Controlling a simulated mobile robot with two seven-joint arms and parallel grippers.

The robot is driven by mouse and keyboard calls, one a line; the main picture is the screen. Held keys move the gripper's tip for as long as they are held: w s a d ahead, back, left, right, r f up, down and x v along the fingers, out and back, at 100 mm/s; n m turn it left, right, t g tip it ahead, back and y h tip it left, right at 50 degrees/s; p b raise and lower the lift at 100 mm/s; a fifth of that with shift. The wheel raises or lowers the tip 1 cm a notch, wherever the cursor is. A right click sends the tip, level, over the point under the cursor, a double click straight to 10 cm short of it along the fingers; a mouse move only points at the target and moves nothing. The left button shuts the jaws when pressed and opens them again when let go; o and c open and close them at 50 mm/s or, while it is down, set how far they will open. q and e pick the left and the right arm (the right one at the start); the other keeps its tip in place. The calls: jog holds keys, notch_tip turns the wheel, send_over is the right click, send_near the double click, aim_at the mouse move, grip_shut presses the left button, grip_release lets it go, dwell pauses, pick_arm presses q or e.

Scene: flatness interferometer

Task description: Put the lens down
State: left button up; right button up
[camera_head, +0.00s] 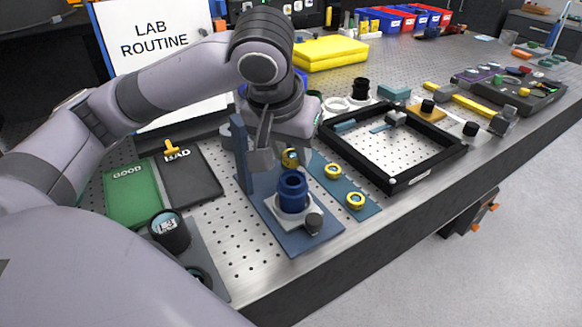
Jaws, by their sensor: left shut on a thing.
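My left gripper (277,158) reaches down from above over the bench, at the blue stand. It is shut on a gold-rimmed lens (290,157), partly hidden by the fingers. The lens is held above and behind a dark blue ring mount (293,190) on a pale block. Two more gold-rimmed lenses, a rear one (332,171) and a front one (355,200), lie on a blue strip (343,186) to the right. My right gripper is not in view.
A green GOOD mat (133,200) and a black BAD mat (190,185) lie to the left; a small yellow object (171,148) is on the black one. A black cylinder (169,230) stands in front. A black frame (392,180) lies right. Yellow foam (330,53) is behind.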

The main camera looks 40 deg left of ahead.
aim_at(290, 165)
pick_arm(q)
notch_tip(290, 165, down, 4)
jog(key=shift+r, duration=0.15)
jog(key=shift+s, duration=0.1)
jog(key=shift+s+d+f, duration=0.15)
jog(key=shift+s+f, duration=0.15)
jog(key=shift+f, duration=0.35)
jog(key=o, duration=1)
jog(key=shift+w, duration=0.1)
jog(key=shift+w+r+b, duration=0.15)
jog(key=shift+r+b, duration=0.2)
jog(key=shift+r, duration=0.2)
jog(key=shift+p+v, duration=1.55)
jog(key=shift+v, duration=4.55)
